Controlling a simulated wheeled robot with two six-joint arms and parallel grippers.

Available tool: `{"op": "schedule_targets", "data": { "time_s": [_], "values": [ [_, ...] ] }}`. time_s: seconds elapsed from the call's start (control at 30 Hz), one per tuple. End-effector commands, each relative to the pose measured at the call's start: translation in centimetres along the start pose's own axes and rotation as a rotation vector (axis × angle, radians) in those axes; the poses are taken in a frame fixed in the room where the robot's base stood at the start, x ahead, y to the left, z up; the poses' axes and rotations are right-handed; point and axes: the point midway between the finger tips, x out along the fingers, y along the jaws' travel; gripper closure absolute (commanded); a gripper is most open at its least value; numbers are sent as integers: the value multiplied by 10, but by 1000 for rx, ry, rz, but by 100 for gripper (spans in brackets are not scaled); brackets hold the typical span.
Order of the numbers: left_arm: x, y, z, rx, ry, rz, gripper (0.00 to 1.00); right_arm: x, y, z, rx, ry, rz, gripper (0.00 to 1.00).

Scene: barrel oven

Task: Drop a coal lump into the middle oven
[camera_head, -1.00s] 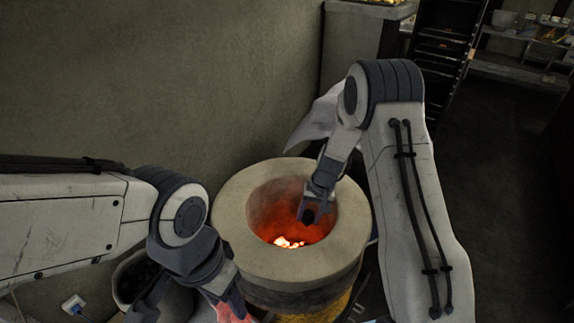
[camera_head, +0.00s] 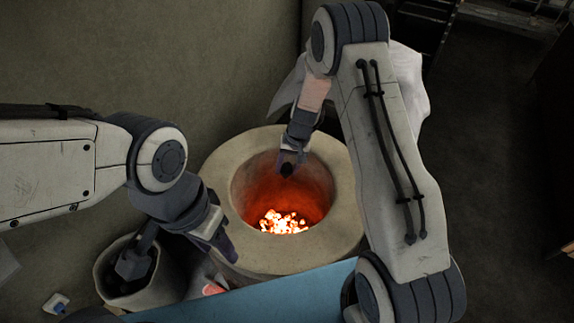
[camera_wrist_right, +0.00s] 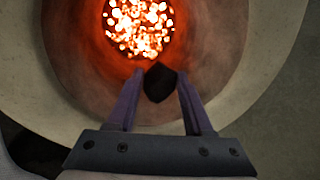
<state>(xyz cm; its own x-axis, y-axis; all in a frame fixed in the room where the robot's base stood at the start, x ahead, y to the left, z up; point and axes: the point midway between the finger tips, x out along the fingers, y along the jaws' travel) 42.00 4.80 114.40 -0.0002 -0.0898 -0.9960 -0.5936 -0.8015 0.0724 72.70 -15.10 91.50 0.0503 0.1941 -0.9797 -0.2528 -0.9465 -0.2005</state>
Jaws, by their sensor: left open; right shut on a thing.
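The round barrel oven (camera_head: 335,235) stands in the middle of the head view, with glowing coals (camera_head: 282,222) at its bottom. My right gripper (camera_head: 288,165) reaches over its opening from the far rim. It is shut on a dark coal lump (camera_head: 287,170). In the right wrist view the coal lump (camera_wrist_right: 159,83) sits between the fingertips (camera_wrist_right: 158,92), above the inner wall, with the glowing coals beyond it. My left gripper (camera_head: 222,250) is open, by the oven's left rim, outside the opening.
A pale bucket (camera_head: 108,268) with dark contents stands left of the oven. A blue surface (camera_head: 265,297) lies in front of the oven. A wall (camera_head: 150,60) rises behind it. A pale cloth-like shape (camera_head: 405,85) hangs behind my right arm.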

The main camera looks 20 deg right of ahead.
Motion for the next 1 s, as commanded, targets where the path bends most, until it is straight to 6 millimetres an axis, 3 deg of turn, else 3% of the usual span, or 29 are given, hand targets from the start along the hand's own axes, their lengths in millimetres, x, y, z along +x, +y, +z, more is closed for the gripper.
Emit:
{"op": "schedule_targets", "data": {
  "time_s": [0.1,0.4,0.43,0.5,0.53,0.87,1.0],
  "values": [
    [10,-1,0,1,0,0,50,13,4,-1,2,2,0,100],
    [10,-1,0,1,0,0,50,14,6,-1,4,3,0,100],
    [10,-1,0,1,0,0,50,14,6,-1,4,3,0,45],
    [10,-1,0,1,0,0,50,14,6,-1,4,3,0,18],
    [10,-1,0,1,0,0,50,14,6,-1,4,3,0,14],
    [11,-1,0,0,0,0,50,12,5,-1,3,3,0,14],
    [14,-1,1,1,0,0,50,-3,5,-2,3,7,-2,14]
  ]
}}
